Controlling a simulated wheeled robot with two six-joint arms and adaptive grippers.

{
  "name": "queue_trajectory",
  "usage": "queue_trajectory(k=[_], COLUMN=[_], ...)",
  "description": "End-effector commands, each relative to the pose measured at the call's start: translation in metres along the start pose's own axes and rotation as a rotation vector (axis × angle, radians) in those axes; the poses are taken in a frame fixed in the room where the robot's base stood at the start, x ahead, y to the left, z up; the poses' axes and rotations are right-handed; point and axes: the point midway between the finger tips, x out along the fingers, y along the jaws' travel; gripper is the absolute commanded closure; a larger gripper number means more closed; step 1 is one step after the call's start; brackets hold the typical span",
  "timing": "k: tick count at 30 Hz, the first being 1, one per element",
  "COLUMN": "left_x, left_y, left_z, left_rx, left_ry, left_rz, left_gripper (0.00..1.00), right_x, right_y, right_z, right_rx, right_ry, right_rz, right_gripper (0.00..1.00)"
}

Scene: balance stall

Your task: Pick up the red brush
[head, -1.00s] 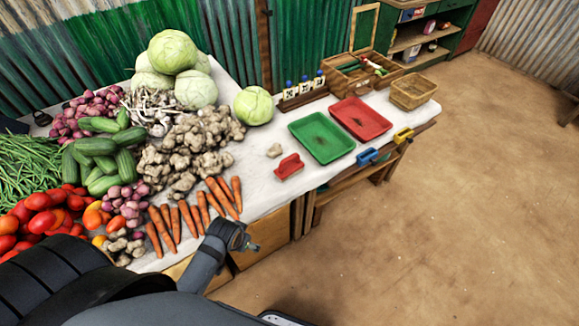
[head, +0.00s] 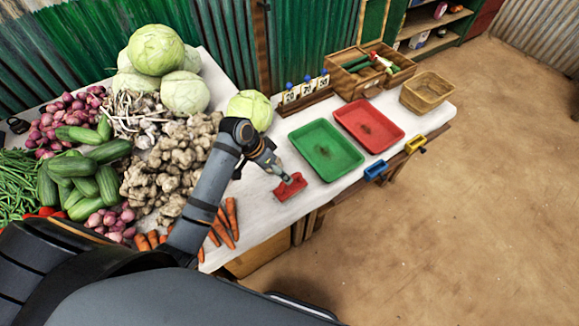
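The red brush (head: 291,187), a small red block-like item, lies on the white table top near its front edge, left of the green tray. Its bristles cannot be made out. My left gripper (head: 283,175) reaches over the table from the lower left, its tips pointing down at the brush's back side. The tips are close above or beside the brush; contact cannot be judged. The fingers are too small to show whether they are open or shut. My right gripper is not in view.
A green tray (head: 326,150) and a red tray (head: 368,125) lie to the right. Blue (head: 376,170) and yellow (head: 415,144) holders sit at the table edge. Ginger (head: 165,165), carrots (head: 223,225) and cabbages (head: 186,92) crowd the left. A wicker basket (head: 427,91) stands far right.

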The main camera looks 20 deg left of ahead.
Motion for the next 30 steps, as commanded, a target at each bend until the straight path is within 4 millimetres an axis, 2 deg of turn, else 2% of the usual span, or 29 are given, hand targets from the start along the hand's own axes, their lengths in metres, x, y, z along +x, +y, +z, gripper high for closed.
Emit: queue_trajectory(k=[3, 5, 10, 12, 14, 17, 21, 23, 26, 30], left_x=[0.000, 0.002, 0.030, 0.041, 0.048, 0.053, 0.059, 0.067, 0.085, 0.102], left_y=[0.000, 0.000, 0.002, 0.001, 0.000, 0.000, -0.001, -0.001, -0.004, -0.004], left_z=[-0.001, -0.001, -0.002, -0.002, -0.002, -0.002, -0.004, -0.007, -0.013, -0.011], left_rx=[0.002, 0.001, 0.000, -0.001, 0.000, 0.002, 0.000, -0.001, -0.001, 0.000], left_ry=[0.001, 0.001, 0.000, 0.001, 0.001, 0.001, 0.001, 0.000, 0.000, 0.001], left_rz=[0.004, 0.005, 0.008, 0.007, 0.004, 0.003, 0.004, 0.005, 0.006, 0.003], left_gripper=[0.23, 0.23, 0.23, 0.23, 0.23, 0.23, 0.23, 0.23, 0.23, 0.23], right_x=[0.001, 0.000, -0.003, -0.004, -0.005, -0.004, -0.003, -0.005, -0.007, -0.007], right_y=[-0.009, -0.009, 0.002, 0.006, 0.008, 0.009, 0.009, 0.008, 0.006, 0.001], right_z=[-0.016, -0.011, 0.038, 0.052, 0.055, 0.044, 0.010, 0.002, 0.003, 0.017], right_rx=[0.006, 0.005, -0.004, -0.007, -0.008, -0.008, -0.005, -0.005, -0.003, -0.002], right_ry=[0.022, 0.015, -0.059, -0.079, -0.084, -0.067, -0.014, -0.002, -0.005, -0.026], right_rz=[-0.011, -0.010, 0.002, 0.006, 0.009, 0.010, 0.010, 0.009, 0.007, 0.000], right_gripper=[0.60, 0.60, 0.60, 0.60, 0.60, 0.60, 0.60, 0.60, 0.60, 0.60])
